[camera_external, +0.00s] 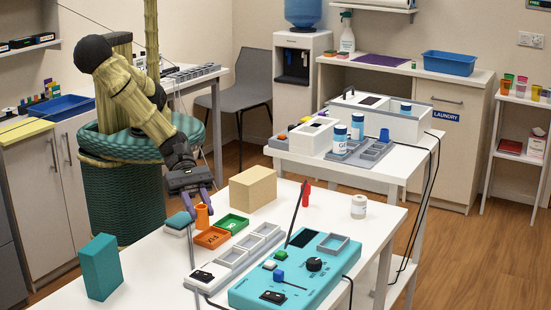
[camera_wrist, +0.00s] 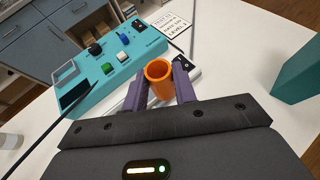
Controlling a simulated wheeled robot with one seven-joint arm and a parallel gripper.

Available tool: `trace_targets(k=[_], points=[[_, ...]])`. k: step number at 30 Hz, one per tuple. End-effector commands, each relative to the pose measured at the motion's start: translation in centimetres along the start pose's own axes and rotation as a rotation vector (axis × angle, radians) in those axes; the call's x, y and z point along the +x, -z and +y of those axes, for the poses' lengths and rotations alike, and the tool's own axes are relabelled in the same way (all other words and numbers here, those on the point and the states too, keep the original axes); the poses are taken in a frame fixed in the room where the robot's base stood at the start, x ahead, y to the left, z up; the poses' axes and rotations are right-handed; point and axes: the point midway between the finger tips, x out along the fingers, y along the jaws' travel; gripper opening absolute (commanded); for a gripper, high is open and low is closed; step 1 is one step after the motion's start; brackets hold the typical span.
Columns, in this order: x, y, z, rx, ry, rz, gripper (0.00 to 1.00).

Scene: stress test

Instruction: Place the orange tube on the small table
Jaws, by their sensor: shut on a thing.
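The orange tube (camera_external: 203,216) is upright between the purple fingers of my gripper (camera_external: 197,204), over the left part of the front white table (camera_external: 150,266). In the wrist view the tube (camera_wrist: 160,82) shows its open round mouth, with one finger of my gripper (camera_wrist: 160,76) closed on each side. I cannot tell whether the tube's bottom touches the table. A second white table (camera_external: 413,150) stands behind, to the right. I cannot tell which table is the one called small.
Beside the tube are an orange tray (camera_external: 212,238), a green tray (camera_external: 232,223) and a tan box (camera_external: 253,188). A teal box (camera_external: 100,267) stands at left, a teal control panel (camera_external: 290,275) at front. The back table holds a white case (camera_external: 385,120) and bottles.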

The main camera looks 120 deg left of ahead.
Motion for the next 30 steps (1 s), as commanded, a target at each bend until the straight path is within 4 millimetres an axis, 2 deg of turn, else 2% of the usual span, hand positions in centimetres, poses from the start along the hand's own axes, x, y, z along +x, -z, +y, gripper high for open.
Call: trace_targets(k=[3, 11, 14, 22, 30], points=[[-0.1, 0.0, -0.6, 0.006, 0.01, 0.0, 0.06], [0.0, 0.1, -0.5, 0.006, 0.009, 0.0, 0.06], [0.3, 0.8, -0.5, 0.006, 0.008, 0.0, 0.06], [2.2, 4.6, -0.4, 0.006, 0.007, 0.003, 0.06], [2.5, 5.2, -0.5, 0.005, 0.009, -0.002, 0.06]])
